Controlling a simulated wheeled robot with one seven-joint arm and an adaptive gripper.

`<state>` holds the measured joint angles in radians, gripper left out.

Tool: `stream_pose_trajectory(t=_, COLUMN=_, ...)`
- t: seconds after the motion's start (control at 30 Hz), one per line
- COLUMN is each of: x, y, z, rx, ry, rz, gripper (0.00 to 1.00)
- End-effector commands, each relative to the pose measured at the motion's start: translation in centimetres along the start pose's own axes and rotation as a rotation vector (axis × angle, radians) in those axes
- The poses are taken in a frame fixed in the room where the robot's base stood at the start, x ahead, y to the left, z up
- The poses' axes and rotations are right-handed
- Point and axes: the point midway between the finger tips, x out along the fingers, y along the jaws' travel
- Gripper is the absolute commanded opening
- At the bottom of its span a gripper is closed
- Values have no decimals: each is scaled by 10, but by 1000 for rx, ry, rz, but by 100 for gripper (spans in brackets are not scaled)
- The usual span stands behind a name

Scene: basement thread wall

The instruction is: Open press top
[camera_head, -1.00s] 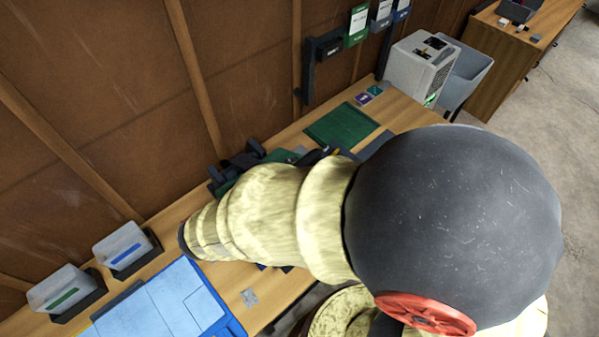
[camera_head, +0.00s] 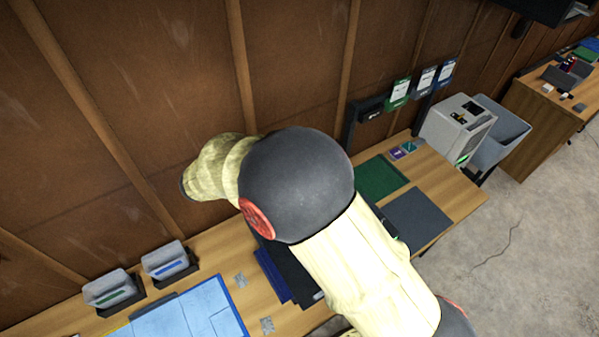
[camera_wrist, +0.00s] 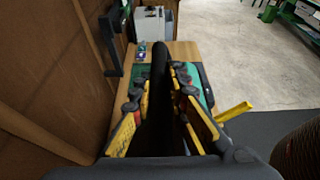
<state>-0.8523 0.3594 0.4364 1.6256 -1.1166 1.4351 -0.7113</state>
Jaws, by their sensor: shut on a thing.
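In the wrist view, my gripper (camera_wrist: 158,105) has its yellow and black fingers on both sides of a long dark bar (camera_wrist: 160,75). The bar runs away from the camera between the fingers, and the gripper is shut on it. The bar seems to be part of the press top, but its joint to the press is hidden. In the head view my arm covers the gripper and most of the press. Dark and blue flat parts (camera_head: 292,272) show on the bench below my arm; I cannot tell if they belong to the press.
A green mat (camera_head: 380,178) and a grey mat (camera_head: 418,214) lie on the bench to the right. A grey machine (camera_head: 456,130) stands at its far end. Two small bins (camera_head: 168,260) and a blue board (camera_head: 185,315) are at left. The wooden wall (camera_head: 180,100) is close behind my arm.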

Motion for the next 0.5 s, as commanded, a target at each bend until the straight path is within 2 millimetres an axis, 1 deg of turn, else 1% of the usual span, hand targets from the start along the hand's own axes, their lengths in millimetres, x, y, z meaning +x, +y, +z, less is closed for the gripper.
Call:
stream_pose_trajectory(t=0.03, x=-2, y=5, z=4, rx=-9, ry=0, rz=-4, gripper=0)
stream_pose_trajectory(t=0.2, x=-3, y=16, z=6, rx=-38, ry=-1, rz=-15, gripper=0)
stream_pose_trajectory(t=0.5, x=-3, y=21, z=7, rx=-50, ry=-1, rz=-20, gripper=0)
